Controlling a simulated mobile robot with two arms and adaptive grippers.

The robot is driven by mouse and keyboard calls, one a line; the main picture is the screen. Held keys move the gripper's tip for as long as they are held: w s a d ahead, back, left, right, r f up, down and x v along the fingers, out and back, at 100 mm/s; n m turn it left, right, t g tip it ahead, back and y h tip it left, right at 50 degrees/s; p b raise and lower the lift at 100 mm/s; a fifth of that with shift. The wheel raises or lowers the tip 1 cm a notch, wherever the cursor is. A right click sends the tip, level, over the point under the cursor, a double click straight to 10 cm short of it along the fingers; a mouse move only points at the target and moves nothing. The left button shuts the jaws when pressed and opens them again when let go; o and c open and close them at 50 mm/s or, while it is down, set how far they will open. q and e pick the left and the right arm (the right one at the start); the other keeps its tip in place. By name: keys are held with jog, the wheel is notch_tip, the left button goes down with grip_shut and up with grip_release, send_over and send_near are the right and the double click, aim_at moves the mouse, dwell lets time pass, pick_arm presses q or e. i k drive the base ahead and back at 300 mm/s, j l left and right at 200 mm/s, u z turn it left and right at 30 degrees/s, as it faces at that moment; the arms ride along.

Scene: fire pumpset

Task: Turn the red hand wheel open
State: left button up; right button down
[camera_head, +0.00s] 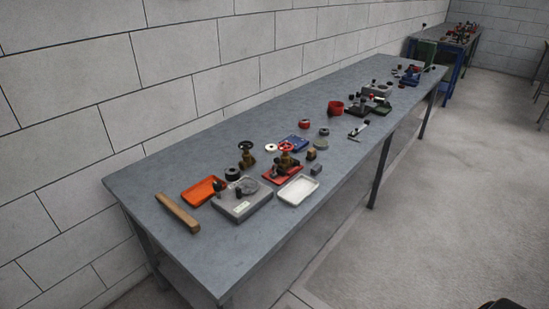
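A red hand wheel (286,146) sits on top of a brass valve (287,161), which stands on a red base plate (269,174) near the middle of the long grey bench. The wheel is small in the picture, and I cannot tell how far the valve is turned. A second brass valve (248,161) with a dark hand wheel (245,145) stands just to its left. Neither of my grippers is in view, and nothing is seen touching the wheel.
The grey bench (190,152) runs along a block wall. Around the valve lie a grey box (241,207), an orange tray (199,190), a white tray (299,190) and a blue item (297,138). A wooden bar (177,212) lies at the near end. The floor (440,190) at right is clear.

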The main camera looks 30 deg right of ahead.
aim_at(286, 149)
jog(key=i+l+u, duration=0.15)
jog(key=l, duration=0.6)
jog(key=l+u, duration=0.15)
jog(key=l, duration=0.6)
